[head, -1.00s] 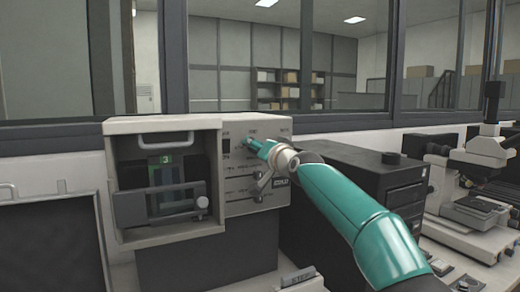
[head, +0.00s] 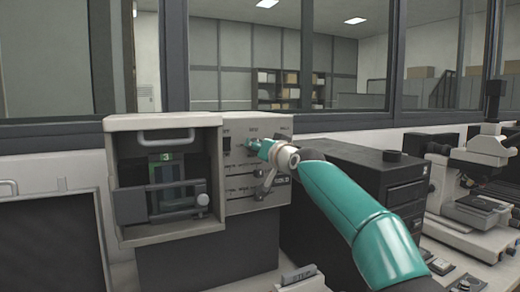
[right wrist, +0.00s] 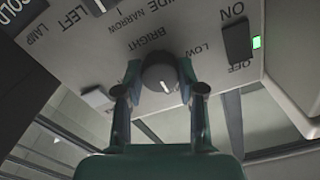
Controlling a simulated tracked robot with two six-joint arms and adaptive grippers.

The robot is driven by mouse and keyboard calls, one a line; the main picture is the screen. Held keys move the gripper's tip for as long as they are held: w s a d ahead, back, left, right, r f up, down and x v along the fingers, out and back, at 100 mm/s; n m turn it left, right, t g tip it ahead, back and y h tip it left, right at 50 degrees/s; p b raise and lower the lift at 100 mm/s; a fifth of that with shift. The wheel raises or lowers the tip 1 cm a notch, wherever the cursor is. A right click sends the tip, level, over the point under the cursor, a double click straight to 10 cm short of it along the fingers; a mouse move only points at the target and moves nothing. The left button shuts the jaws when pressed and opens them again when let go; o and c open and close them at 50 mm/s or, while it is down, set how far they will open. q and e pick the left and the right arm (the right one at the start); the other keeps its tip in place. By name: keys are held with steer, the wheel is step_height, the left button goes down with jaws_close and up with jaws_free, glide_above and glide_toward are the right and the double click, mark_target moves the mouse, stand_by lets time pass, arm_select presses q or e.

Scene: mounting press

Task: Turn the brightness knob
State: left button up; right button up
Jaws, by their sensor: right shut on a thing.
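The brightness knob (right wrist: 160,76) is a dark round knob with a white pointer line, on the pale control panel (right wrist: 130,28) between the printed words BRIGHT and LOW. My right gripper (right wrist: 158,90) is shut on it, one finger on each side. In the head view the right gripper (head: 255,147) reaches the upper part of the panel and mostly hides the knob. Left of the panel, the press window bay (head: 165,172) holds a small dim green figure 3. My left gripper is not in view.
A black ON/OFF switch (right wrist: 237,40) with a lit green lamp (right wrist: 257,42) sits near the knob. A grey lever (head: 266,184) is below my gripper. A dark cabinet (head: 365,170) and microscope (head: 485,165) stand to the right.

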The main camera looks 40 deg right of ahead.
steer(key=o, duration=1.1)
steer(key=shift+o, duration=0.2)
steer(key=v, duration=1.2)
steer(key=shift+d+f, duration=0.1)
